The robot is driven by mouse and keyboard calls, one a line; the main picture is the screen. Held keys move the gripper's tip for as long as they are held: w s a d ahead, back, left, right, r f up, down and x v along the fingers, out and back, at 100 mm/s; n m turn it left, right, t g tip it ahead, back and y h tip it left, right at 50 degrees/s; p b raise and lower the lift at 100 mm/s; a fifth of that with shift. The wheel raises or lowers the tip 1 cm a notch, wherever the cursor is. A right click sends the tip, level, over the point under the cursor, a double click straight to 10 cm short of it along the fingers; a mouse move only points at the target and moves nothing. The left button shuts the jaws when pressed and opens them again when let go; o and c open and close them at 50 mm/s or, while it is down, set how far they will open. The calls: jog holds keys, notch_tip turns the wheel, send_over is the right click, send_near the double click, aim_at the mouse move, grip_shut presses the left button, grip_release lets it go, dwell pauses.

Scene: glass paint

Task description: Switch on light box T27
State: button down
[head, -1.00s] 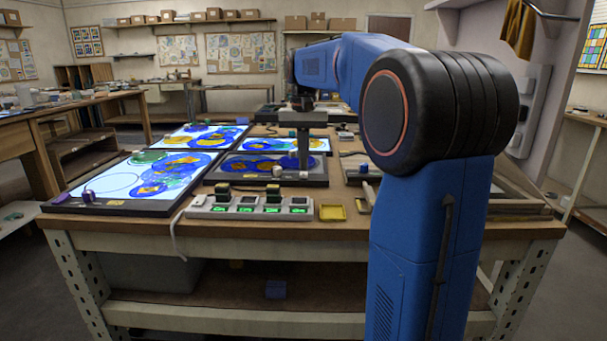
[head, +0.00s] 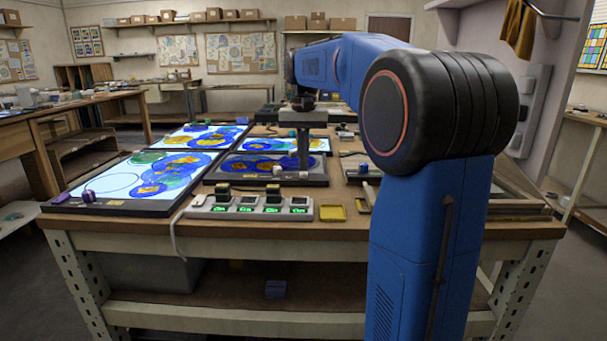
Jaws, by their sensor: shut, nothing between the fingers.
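Several flat light boxes lie on the bench; I cannot read which one is T27. The front left box (head: 98,186), the back left box (head: 219,131) and the back middle box (head: 318,144) glow white under blue, yellow and green glass. The front middle box (head: 227,178) looks dark, with blue and yellow glass on it. My gripper (head: 303,168) points down over the right part of this dark box, shut and empty. Its tips are small, and I cannot tell whether they touch the box. Small knobs sit along the box's front edge.
A power strip (head: 249,210) with green-lit switches and plugs lies at the bench's front edge. Another workbench (head: 62,112) stands at the left.

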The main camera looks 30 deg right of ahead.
aim_at(303, 175)
jog(key=shift+f, duration=0.75)
dwell(0.5)
jog(key=shift+r, duration=0.15)
notch_tip(303, 175, up, 7)
dwell(0.9)
dwell(0.5)
